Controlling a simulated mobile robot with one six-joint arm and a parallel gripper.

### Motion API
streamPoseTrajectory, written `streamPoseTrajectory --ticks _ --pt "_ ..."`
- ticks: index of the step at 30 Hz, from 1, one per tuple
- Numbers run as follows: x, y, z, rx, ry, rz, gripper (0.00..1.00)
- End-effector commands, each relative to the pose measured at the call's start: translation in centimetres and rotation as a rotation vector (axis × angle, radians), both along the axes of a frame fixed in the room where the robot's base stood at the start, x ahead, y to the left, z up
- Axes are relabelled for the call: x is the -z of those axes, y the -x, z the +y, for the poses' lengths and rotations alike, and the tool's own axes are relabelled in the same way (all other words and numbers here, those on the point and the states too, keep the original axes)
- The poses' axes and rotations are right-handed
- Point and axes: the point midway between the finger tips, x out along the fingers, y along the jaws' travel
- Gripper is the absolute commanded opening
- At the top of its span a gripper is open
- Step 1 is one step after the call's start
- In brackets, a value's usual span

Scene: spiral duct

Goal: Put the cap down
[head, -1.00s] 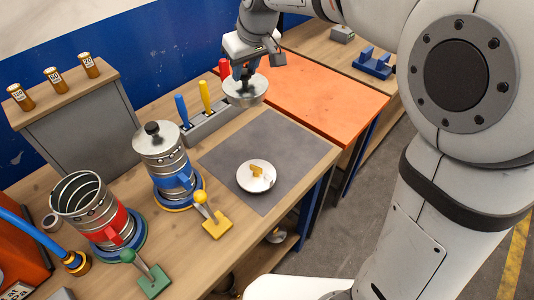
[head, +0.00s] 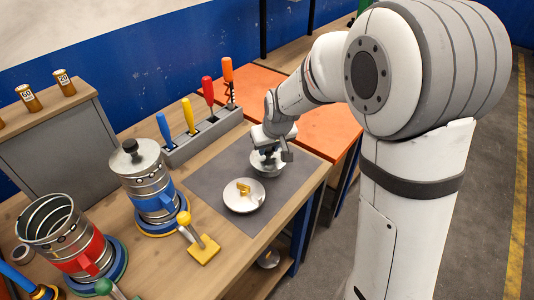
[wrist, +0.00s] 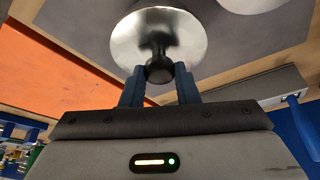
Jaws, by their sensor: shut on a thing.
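A round metal cap (head: 268,168) with a dark knob is held by my gripper (head: 268,152). In the wrist view my gripper (wrist: 160,82) has its two blue fingers on either side of the knob, and the cap (wrist: 130,40) spreads out beyond them. The cap is over the dark grey mat (head: 215,180), behind and to the right of a white dish with a yellow piece (head: 244,195). I cannot tell whether the cap touches the mat. The part of the cap under my gripper is hidden in the head view.
A capped metal canister with a blue clamp (head: 150,185) and an open one with a red clamp (head: 75,245) stand at left. A yellow-knobbed lever (head: 195,240) is near the front edge. A rack of coloured-handled tools (head: 205,140) is behind the mat. An orange surface (head: 330,125) lies right.

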Motion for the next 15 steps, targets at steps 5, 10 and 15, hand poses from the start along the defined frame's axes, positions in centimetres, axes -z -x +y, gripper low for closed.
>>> streamPoseTrajectory --ticks 5,10,15 --pt "2.3 0.0 0.0 0.001 0.001 0.003 0.00" --pt "2.6 0.0 0.0 0.002 -0.001 0.000 0.00" --pt "2.8 0.0 -0.1 0.002 -0.001 0.000 0.00"
